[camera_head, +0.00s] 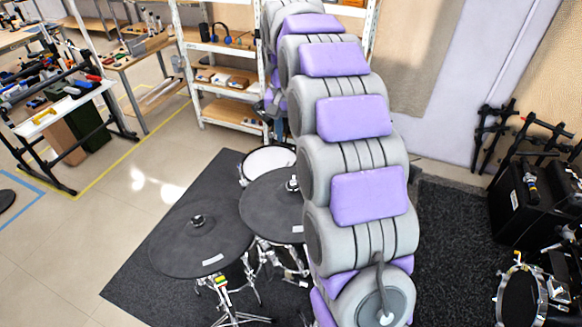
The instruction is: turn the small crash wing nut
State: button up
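Two dark cymbal pads stand on chrome stands over a dark mat. The left pad (185,250) is wide, with a small dark nut (198,221) on its top. The right pad (268,212) looks smaller, and my arm hides its right side. A small nut (293,184) shows on its top, close to the left edge of my arm. The frame does not show which pad is the small crash, and the wings of the nuts are too small to make out. My grey and purple arm fills the middle of the view. I cannot make out my gripper.
A white-topped drum (268,163) sits behind the right pad. Black boxes (535,205) and another drum (522,297) stand at the right. White shelves (222,85) and workbenches are at the back and left. Bare floor lies left of the mat (135,287).

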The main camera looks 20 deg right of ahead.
aim_at(293, 181)
jog(key=f, duration=1.6)
jog(key=shift+d+p, duration=0.35)
jog(key=shift+p, duration=0.05)
jog(key=shift+d+f, duration=0.15)
jog(key=shift+f, duration=0.45)
jog(key=shift+d+f, duration=0.1)
jog(key=shift+d, duration=0.05)
jog(key=shift+c, duration=0.4)
grip_shut()
